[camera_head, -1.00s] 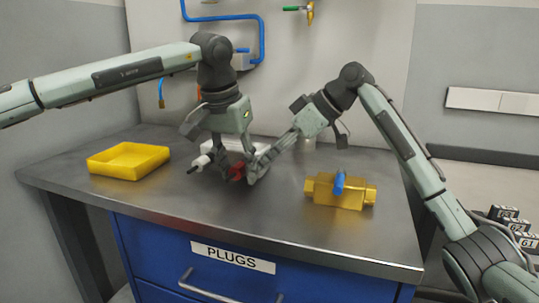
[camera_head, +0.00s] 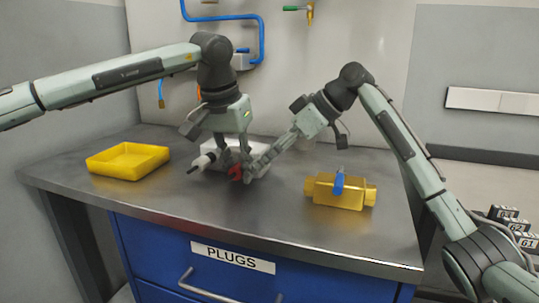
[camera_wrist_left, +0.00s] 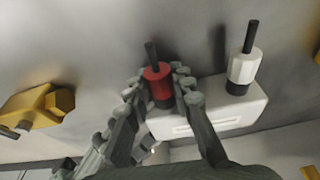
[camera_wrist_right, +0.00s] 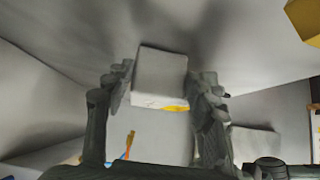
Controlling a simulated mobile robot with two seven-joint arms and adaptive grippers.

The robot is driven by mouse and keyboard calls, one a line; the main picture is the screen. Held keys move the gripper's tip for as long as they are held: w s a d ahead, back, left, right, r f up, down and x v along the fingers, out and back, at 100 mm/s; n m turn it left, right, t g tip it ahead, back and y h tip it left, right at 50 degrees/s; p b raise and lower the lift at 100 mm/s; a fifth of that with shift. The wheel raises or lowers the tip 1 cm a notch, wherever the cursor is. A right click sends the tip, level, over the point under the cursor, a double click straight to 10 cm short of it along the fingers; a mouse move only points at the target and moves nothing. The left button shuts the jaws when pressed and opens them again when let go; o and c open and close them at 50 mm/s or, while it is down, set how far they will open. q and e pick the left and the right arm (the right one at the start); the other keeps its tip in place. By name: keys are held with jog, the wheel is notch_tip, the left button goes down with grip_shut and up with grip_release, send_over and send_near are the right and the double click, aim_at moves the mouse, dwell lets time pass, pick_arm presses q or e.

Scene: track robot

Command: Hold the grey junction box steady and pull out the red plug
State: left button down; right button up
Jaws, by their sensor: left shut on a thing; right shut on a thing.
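The grey junction box (camera_head: 212,152) stands on the bench, partly hidden behind the grippers in the head view; it also shows in the left wrist view (camera_wrist_left: 225,115). The red plug (camera_head: 236,173) is at its front, with its dark lead pointing away from the box. In the left wrist view the red plug (camera_wrist_left: 158,82) is between the fingers of my left gripper (camera_wrist_left: 160,88), which is shut on it. Its dark base meets the box edge. My right gripper (camera_head: 254,168) is shut on the box end, a pale block (camera_wrist_right: 161,72) between its fingers in the right wrist view.
A white plug (camera_head: 204,160) sits in the box beside the red one. A yellow tray (camera_head: 128,176) lies at the left of the bench. A yellow block with a blue handle (camera_head: 340,192) stands at the right. The front of the bench (camera_head: 230,212) is bare.

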pick_arm(q)
jog(key=shift+s+a, duration=0.15)
jog(key=shift+s, duration=0.15)
dwell(0.6)
jog(key=shift+s+a, duration=0.45)
jog(key=shift+s, duration=0.4)
jog(key=shift+s+a, duration=0.4)
jog(key=shift+s, duration=0.4)
jog(key=shift+r, duration=4)
pick_arm(e)
jog(key=o, duration=1.4)
